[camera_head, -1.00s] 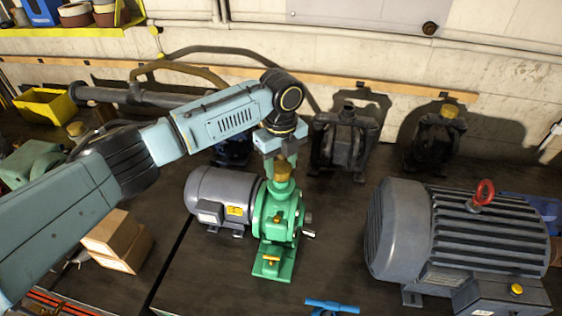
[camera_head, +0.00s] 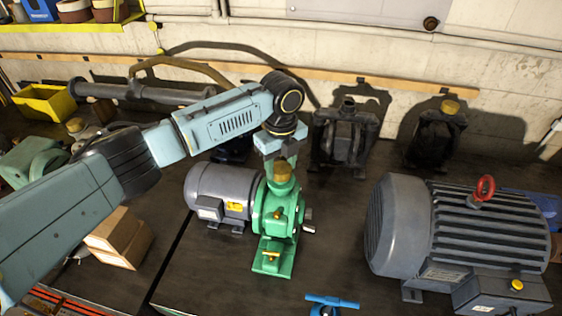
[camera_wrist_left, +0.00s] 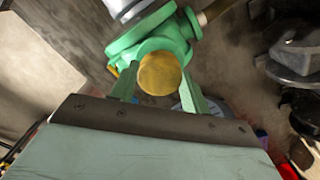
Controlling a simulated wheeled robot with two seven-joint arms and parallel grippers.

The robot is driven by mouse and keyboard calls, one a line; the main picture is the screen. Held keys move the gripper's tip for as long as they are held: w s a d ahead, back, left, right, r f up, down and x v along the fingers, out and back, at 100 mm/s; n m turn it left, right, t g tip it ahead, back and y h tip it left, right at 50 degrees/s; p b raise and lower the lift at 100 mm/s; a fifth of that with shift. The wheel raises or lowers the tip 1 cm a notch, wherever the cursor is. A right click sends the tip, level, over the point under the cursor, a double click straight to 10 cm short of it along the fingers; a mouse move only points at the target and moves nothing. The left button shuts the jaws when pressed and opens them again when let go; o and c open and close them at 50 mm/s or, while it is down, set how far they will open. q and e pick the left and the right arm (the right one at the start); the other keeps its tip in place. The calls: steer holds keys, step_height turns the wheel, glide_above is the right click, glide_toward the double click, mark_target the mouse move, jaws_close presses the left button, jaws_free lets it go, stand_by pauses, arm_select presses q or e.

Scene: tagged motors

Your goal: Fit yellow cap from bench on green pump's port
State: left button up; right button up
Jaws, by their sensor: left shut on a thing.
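The green pump (camera_head: 277,222) stands on the bench in the middle of the head view, joined to a grey motor (camera_head: 222,191). The yellow cap (camera_head: 283,168) is at the top of the pump's upright port. My left gripper (camera_head: 282,158) comes down from above and is shut on the cap. In the left wrist view the cap (camera_wrist_left: 160,74) sits between the two green-tinted fingers, with the pump body (camera_wrist_left: 150,38) just beyond it. The cap hides the port's opening, and I cannot tell whether it is fully seated. My right gripper is not in view.
A large grey motor (camera_head: 455,238) with a red ring stands at the right. Dark pumps (camera_head: 342,138) stand along the wall behind. A cardboard box (camera_head: 120,238) lies at the left and a blue-handled valve (camera_head: 330,302) at the front edge. The bench between is clear.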

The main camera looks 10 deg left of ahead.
arm_select(q)
steer(key=shift+f, duration=0.8)
steer(key=o, duration=1)
steer(key=shift+r+p, duration=0.75)
steer(key=shift+r, duration=2.25)
step_height(320, 180, up, 13)
steer(key=shift+r+b, duration=0.2)
steer(key=shift+b, duration=1.05)
